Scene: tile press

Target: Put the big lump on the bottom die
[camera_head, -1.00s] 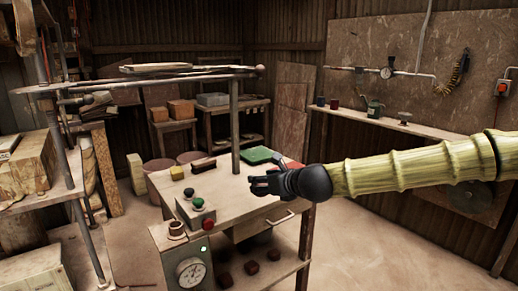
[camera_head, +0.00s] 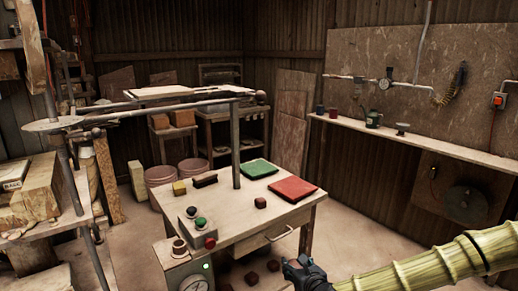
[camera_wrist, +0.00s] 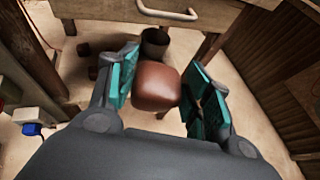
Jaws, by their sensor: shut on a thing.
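My gripper (camera_wrist: 162,78) is shut on a reddish-brown rounded lump (camera_wrist: 155,88), which sits between its teal finger pads in the wrist view. In the head view my gripper (camera_head: 304,274) is low at the bottom edge, right of and in front of the table, and the held lump cannot be made out there. A smaller-looking dark brown lump (camera_head: 260,203) lies on the table top. Several brown lumps (camera_head: 252,279) lie on the lower shelf.
The floor right of the table is clear.

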